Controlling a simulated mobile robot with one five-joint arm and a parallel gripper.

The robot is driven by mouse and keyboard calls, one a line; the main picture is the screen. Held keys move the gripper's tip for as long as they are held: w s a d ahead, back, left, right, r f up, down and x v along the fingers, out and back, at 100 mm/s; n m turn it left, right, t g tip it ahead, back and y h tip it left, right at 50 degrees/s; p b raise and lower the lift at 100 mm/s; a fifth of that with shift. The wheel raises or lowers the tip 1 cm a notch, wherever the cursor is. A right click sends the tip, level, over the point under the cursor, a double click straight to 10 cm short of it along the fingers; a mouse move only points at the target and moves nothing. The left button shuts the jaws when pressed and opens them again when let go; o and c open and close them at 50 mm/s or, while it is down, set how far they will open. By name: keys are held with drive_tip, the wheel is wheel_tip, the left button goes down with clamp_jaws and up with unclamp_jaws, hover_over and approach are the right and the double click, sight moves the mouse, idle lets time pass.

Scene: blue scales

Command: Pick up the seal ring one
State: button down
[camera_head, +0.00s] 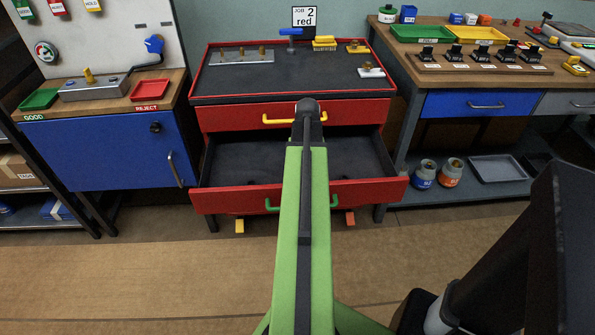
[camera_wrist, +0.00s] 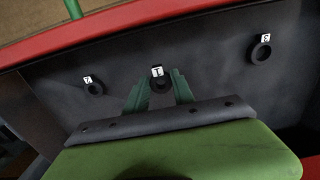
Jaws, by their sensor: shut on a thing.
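In the wrist view, seal ring one (camera_wrist: 162,87) is a small black ring with a white tag marked 1, down in the open drawer. My gripper (camera_wrist: 159,80) has its green fingers on either side of this ring and is shut on it. The ring appears at or very near the drawer floor; I cannot tell if it is lifted. Ring two (camera_wrist: 95,88) lies to the left and ring three (camera_wrist: 262,52) to the right, both apart from the fingers. In the head view my own arm hides the gripper and the ring.
The open red drawer (camera_head: 236,160) has a front wall with a green handle (camera_head: 271,205). A shut red drawer with a yellow handle (camera_head: 280,120) is above it. A blue cabinet (camera_head: 100,150) stands left and a workbench (camera_head: 425,70) right. The floor in front is clear.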

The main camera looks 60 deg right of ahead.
drive_tip(key=s+d+r+p, duration=0.3)
drive_tip(key=s+r+p, duration=0.1)
drive_tip(key=s, duration=0.4)
drive_tip(key=shift+s+r+p, duration=0.3)
drive_tip(key=shift+s+r, duration=0.1)
drive_tip(key=shift+r, duration=0.4)
